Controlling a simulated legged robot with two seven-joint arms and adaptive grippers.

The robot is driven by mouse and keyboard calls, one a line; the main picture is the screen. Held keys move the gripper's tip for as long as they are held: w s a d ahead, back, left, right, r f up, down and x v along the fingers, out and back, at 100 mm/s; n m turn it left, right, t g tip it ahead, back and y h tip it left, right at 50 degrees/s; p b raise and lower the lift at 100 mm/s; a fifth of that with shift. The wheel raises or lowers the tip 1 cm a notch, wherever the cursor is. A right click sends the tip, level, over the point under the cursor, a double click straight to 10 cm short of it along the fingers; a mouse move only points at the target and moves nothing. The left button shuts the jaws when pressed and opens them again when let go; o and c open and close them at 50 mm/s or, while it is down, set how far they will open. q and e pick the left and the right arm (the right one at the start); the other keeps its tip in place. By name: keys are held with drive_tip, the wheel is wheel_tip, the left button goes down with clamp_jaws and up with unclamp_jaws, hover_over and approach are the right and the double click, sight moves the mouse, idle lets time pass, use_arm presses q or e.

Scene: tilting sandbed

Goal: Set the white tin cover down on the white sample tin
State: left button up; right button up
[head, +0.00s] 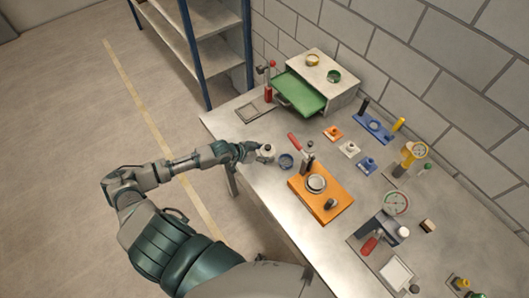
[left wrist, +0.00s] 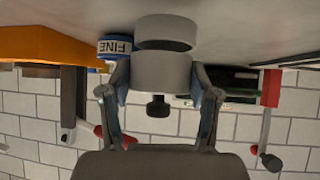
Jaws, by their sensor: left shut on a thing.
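My left gripper (head: 256,149) is over the near left part of the bench. In the left wrist view, which is upside down, its two fingers (left wrist: 160,100) are shut on the white tin cover (left wrist: 160,72), a short cylinder with a black knob. The white sample tin (left wrist: 166,28) stands on the bench just under the cover. A thin dark gap shows between them, and the two look roughly lined up. In the head view the cover and tin (head: 266,155) overlap, so the gap cannot be judged there. My right gripper is not in view.
A blue tin marked FINE (left wrist: 115,46) stands close beside the white tin; it also shows in the head view (head: 286,160). An orange fixture (head: 332,205) with a red-handled clamp is nearby. A green drawer (head: 300,94) stands open behind. The bench's front edge is near.

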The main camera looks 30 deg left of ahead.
use_arm(q)
drive_tip(key=shift+a+f, duration=0.1)
drive_tip(key=shift+f, duration=0.1)
idle(0.4)
drive_tip(key=shift+a+f, duration=0.1)
drive_tip(key=shift+f, duration=0.1)
drive_tip(key=o, duration=1.2)
drive_tip(key=shift+o, duration=0.3)
drive_tip(key=shift+o, duration=0.7)
